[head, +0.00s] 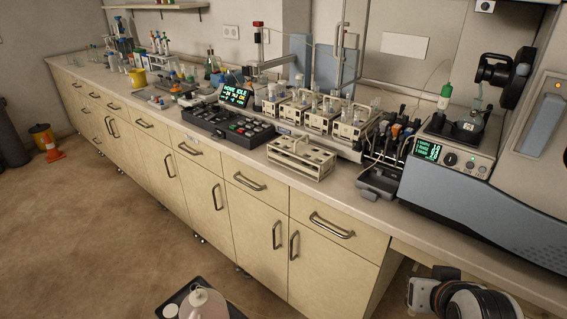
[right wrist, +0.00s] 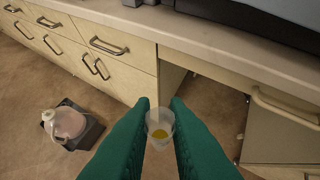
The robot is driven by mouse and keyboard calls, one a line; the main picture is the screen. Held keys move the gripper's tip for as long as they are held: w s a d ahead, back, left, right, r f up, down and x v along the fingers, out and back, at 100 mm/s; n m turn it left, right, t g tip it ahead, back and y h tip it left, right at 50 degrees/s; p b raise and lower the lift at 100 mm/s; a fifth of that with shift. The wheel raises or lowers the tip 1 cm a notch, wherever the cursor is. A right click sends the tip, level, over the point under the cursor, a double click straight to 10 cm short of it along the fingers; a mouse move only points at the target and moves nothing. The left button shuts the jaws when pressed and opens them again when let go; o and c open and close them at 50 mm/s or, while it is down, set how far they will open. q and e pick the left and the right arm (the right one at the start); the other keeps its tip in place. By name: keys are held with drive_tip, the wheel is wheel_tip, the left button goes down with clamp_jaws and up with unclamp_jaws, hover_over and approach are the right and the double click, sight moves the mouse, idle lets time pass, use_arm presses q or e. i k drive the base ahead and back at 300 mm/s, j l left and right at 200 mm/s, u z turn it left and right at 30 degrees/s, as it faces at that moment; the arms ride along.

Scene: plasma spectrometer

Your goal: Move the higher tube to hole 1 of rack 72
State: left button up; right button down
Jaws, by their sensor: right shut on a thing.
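My right gripper (right wrist: 160,122) has green fingers and is shut on a translucent tube (right wrist: 160,128) with yellow liquid in the bottom. The wrist view looks into the tube's open top. It is held over the floor in front of the bench. In the head view only part of my right arm shows at the lower right; its fingers and the tube are not visible there. A pale rack (head: 301,157) with holes stands near the bench's front edge, with no tubes seen in it. Several similar racks (head: 318,117) holding tubes stand behind. Rack numbers are unreadable. My left gripper is out of view.
A black keypad unit (head: 228,127) lies left of the front rack, and a grey tray (head: 378,184) lies to its right. The large spectrometer (head: 490,205) fills the bench's right end. A jug (right wrist: 67,122) stands on a black floor tray (right wrist: 88,137).

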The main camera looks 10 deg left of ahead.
sight(318, 175)
drive_tip(key=i+j, duration=0.1)
drive_tip(key=j, duration=0.3)
drive_tip(key=i+j, duration=0.15)
drive_tip(key=j, duration=0.25)
drive_tip(key=i+j, duration=0.1)
drive_tip(key=j, duration=0.3)
drive_tip(key=i+j, duration=0.1)
drive_tip(key=j, duration=0.3)
drive_tip(key=i+j, duration=0.1)
drive_tip(key=j, duration=0.3)
drive_tip(key=i+j, duration=0.15)
drive_tip(key=j, duration=0.25)
drive_tip(key=i+j, duration=0.1)
drive_tip(key=j, duration=0.3)
